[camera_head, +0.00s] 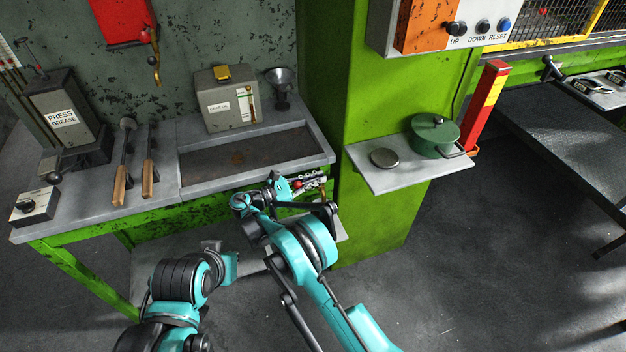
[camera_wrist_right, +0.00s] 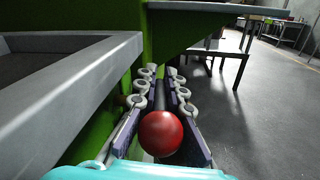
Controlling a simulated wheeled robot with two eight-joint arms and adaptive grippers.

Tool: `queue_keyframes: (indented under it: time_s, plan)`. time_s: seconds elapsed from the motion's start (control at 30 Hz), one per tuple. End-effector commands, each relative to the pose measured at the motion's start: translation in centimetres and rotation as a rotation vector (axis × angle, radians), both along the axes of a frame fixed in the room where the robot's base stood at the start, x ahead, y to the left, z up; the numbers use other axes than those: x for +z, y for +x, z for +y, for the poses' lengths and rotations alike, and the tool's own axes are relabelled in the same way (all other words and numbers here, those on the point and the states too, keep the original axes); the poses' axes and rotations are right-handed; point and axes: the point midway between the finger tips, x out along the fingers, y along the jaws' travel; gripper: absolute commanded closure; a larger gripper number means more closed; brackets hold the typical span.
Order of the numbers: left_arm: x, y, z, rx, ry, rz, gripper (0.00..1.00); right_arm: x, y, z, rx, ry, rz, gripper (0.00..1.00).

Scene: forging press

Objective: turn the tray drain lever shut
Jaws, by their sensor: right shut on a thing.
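The drain lever's red ball knob (camera_wrist_right: 161,133) sits between the two fingers of my right gripper (camera_wrist_right: 160,105) in the right wrist view. The fingers are shut on it. In the head view, my right gripper (camera_head: 306,182) is at the front right corner of the bench, just below the rim of the grey tray (camera_head: 326,155). The red knob (camera_head: 298,186) shows as a small spot there. Most of the lever and the drain fitting are hidden by the gripper. My left arm is bent low in front of the bench, and its jaws do not show.
A green press column (camera_head: 372,100) stands right of the tray. Its small shelf (camera_head: 400,178) carries a green pot (camera_head: 434,137) and a round disc (camera_head: 384,158).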

Motion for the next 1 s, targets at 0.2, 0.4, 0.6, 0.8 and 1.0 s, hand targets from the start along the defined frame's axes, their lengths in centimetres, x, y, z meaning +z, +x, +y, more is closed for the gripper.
queue_keyframes:
  time_s: [0.2,0.4,0.6,0.8,1.0]
  plan:
    - [-0.01,0.0,0.0,0.0,0.0,0.0,1.0,-0.09,0.05,-0.03,-0.006,0.002,0.001,1.0]
    - [-0.01,0.0,0.0,0.0,0.0,0.0,1.0,-0.09,0.06,-0.05,-0.006,0.002,0.001,1.0]
    - [-0.01,0.01,0.0,0.0,0.0,0.0,1.0,-0.07,0.06,-0.07,-0.006,0.002,0.001,0.69]
    - [0.0,0.0,0.0,0.0,0.0,0.0,1.0,-0.04,0.08,-0.1,-0.006,0.001,0.001,0.69]
    - [0.0,0.0,0.0,0.0,0.0,0.0,1.0,-0.01,0.09,-0.11,-0.006,0.001,0.001,0.69]
